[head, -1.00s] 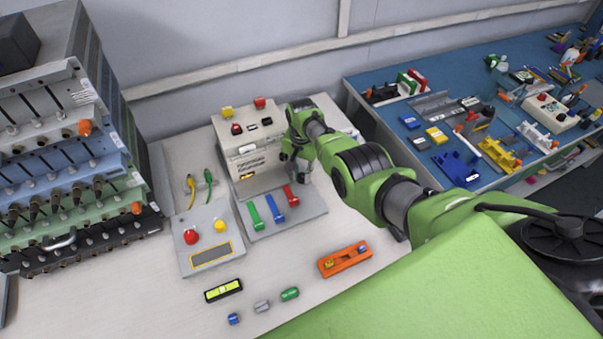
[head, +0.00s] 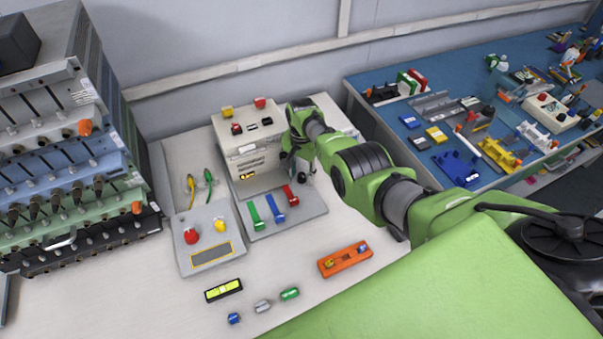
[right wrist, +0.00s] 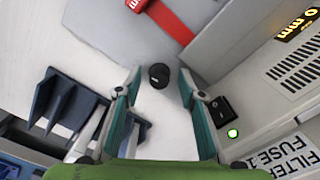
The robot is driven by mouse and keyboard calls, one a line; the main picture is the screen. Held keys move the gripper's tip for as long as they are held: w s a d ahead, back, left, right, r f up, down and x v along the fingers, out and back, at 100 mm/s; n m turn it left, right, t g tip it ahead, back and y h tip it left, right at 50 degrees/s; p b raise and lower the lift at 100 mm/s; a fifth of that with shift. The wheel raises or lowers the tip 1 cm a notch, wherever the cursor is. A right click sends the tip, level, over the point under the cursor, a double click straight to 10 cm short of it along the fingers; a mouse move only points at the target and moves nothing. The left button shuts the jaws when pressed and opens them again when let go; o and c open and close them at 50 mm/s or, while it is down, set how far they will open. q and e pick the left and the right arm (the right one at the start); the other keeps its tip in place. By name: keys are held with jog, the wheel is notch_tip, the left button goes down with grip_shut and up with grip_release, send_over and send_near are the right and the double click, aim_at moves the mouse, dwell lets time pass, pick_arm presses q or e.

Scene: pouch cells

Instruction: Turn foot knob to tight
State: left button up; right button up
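A small black round knob (right wrist: 158,76) stands on the pale surface in the right wrist view, beside the grey base plate (right wrist: 110,30). I take it for the foot knob. My right gripper (right wrist: 158,88) is open, with one teal finger on each side of the knob and gaps between. The fingers do not visibly touch it. In the head view my right gripper (head: 298,168) points down at the right side of the beige machine (head: 254,140), and a dark spot below it seems to be the knob. Whether the knob is tight cannot be seen. My left gripper is out of view.
A red handle (head: 290,195), a blue one (head: 277,208) and a green one (head: 255,216) lie on the base plate close to the gripper. In the right wrist view a black switch (right wrist: 222,107) is near the right finger and a dark blue rack (right wrist: 70,105) near the left.

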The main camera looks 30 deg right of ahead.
aim_at(302, 175)
notch_tip(302, 175, up, 12)
dwell(0.9)
dwell(0.4)
